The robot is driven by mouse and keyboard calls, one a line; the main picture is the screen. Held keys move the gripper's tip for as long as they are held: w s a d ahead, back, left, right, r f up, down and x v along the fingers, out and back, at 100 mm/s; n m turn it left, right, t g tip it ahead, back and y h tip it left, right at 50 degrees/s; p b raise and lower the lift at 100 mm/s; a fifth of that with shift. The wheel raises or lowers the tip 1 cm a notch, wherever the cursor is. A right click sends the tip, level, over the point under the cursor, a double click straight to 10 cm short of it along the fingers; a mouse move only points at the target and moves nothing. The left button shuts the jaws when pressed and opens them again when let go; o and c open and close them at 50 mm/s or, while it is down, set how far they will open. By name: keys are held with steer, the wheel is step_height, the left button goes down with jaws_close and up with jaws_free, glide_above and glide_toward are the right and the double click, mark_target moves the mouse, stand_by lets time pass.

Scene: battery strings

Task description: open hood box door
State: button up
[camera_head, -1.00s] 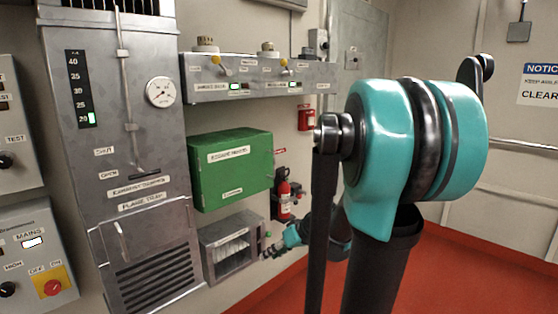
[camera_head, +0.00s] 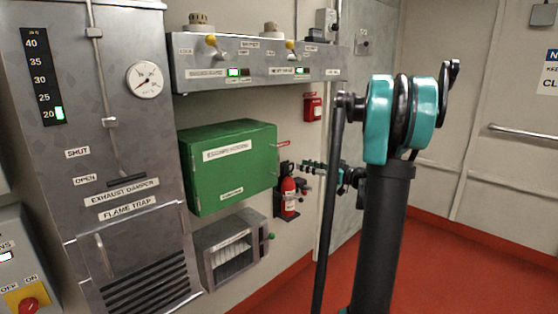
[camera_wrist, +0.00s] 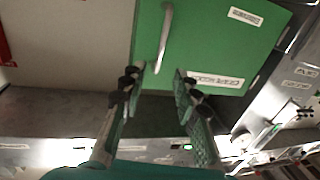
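The green hood box (camera_head: 228,168), labelled for escape hoods, is mounted on the wall at the centre of the head view. Its door looks shut. The wrist view shows the green door (camera_wrist: 212,45) upside down, with a silver bar handle (camera_wrist: 165,38) near its left edge there. My gripper (camera_head: 308,167) is to the right of the box in the head view, level with it. In the wrist view my gripper (camera_wrist: 158,82) has its two fingers apart with nothing held between them. The handle lies beyond the fingertips, and I see no contact.
A fire extinguisher (camera_head: 288,192) hangs right of the box, below my gripper. A grey vented box (camera_head: 232,248) sits beneath, a grey control panel (camera_head: 258,62) above, and the exhaust damper cabinet (camera_head: 105,160) to the left. Red floor (camera_head: 450,260) is clear at right.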

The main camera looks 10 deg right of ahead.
glide_above(278, 175)
steer(key=shift+w+d, duration=0.15)
steer(key=shift+w, duration=0.15)
jaws_close()
stand_by(0.5)
